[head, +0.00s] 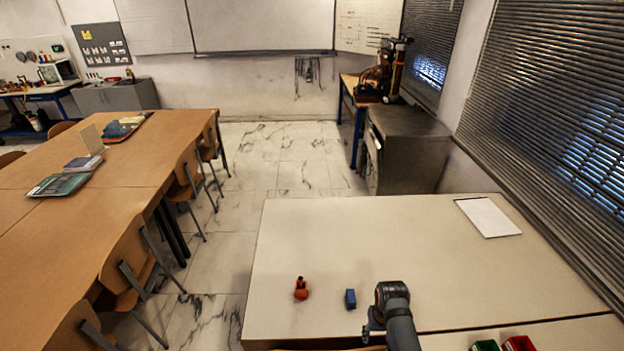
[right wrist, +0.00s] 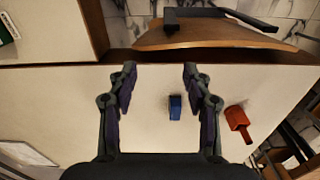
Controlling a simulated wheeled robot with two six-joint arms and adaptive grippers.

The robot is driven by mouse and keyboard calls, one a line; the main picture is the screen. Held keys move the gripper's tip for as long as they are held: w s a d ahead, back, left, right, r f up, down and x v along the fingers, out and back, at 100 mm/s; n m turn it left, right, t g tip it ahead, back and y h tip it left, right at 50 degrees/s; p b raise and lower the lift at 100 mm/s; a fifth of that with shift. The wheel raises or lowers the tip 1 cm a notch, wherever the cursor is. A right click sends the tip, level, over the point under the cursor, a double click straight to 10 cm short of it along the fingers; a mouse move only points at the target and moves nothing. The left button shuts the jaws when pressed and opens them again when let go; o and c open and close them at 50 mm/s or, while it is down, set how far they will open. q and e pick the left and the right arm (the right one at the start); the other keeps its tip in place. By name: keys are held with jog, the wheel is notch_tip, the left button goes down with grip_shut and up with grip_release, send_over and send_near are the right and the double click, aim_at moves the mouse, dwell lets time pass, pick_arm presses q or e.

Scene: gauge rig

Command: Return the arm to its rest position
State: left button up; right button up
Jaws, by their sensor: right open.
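My right arm reaches in from the bottom of the head view, over the front of the pale table (head: 380,250). My right gripper (head: 372,330) is near the table's front edge, right of and nearer than the blue block. In the right wrist view the right gripper (right wrist: 157,75) is open, with nothing between its fingers. The blue block (head: 350,298) stands on the table; it also shows in the right wrist view (right wrist: 175,107), apart from the fingers. My left gripper is not in view.
A red-orange object (head: 301,289) lies left of the blue block. A green bin (head: 485,346) and a red bin (head: 519,344) stand at the lower right. White paper (head: 488,217) lies at the back right. A chair (right wrist: 200,35) stands by the front edge. The table's middle is clear.

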jog(key=s+d+r+n+t, duration=0.1)
jog(key=s+d+r+t, duration=0.3)
jog(key=s+r, duration=1.05)
jog(key=s+d+f+g+b, duration=0.15)
jog(key=f+b, duration=0.25)
jog(key=f, duration=1.3)
jog(key=s+d+f+b, duration=0.1)
jog(key=d+f+b, duration=0.15)
jog(key=f, duration=1.35)
pick_arm(q)
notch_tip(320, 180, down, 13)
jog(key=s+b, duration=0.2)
jog(key=b, duration=0.4)
jog(key=shift+b, duration=0.3)
pick_arm(e)
jog(key=s+f, duration=0.9)
jog(key=f, duration=0.2)
jog(key=s+d+f+g, duration=0.1)
jog(key=s+f, duration=0.8)
jog(key=f, duration=0.3)
jog(key=shift+s+h, duration=0.3)
jog(key=shift+s, duration=0.1)
